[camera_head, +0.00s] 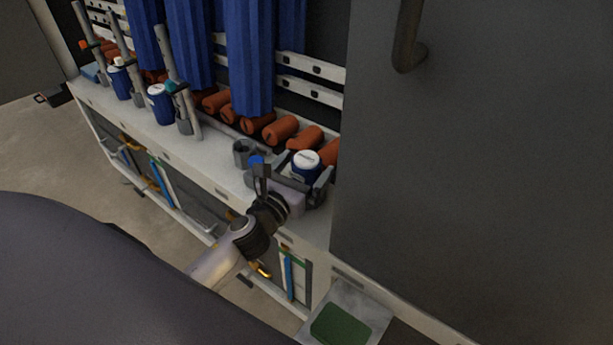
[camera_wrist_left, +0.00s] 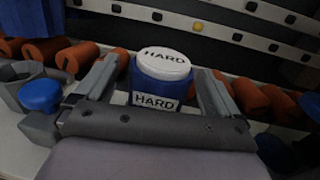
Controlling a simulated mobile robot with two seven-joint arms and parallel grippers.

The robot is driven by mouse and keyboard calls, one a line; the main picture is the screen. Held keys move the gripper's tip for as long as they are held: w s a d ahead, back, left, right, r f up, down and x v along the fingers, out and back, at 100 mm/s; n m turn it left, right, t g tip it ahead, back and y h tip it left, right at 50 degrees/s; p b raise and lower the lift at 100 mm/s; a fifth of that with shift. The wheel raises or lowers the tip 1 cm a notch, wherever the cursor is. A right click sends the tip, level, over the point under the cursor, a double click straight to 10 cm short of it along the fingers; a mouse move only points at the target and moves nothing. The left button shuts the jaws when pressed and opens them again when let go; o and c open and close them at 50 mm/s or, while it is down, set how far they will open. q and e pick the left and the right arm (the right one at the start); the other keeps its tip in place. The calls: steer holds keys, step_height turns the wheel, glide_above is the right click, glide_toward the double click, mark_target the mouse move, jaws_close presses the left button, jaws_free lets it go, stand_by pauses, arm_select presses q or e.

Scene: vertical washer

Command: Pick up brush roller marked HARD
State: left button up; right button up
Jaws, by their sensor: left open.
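The brush roller marked HARD (camera_head: 306,165) is a short blue cylinder with a white lid, standing upright on the white shelf at its right end. In the left wrist view the roller (camera_wrist_left: 163,75) shows HARD on its lid and on its front label. My left gripper (camera_head: 311,184) is open, with one finger on each side of the roller. In the left wrist view the left gripper (camera_wrist_left: 155,97) has visible gaps between its fingers and the roller. Its palm hides the roller's lower part. My right gripper is not in view.
Orange cylinders (camera_head: 281,129) line the shelf behind the roller. A grey holder (camera_head: 242,152) and a blue-topped part stand left of it. Large blue columns (camera_head: 250,60) hang above. A dark grey panel (camera_head: 470,150) rises close on the right. Two similar blue containers (camera_head: 160,107) stand farther left.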

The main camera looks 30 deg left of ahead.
arm_select(q)
steer(key=shift+w, duration=1.4)
steer(key=c, duration=1.2)
steer(key=shift+o, duration=0.2)
steer(key=shift+r, duration=0.1)
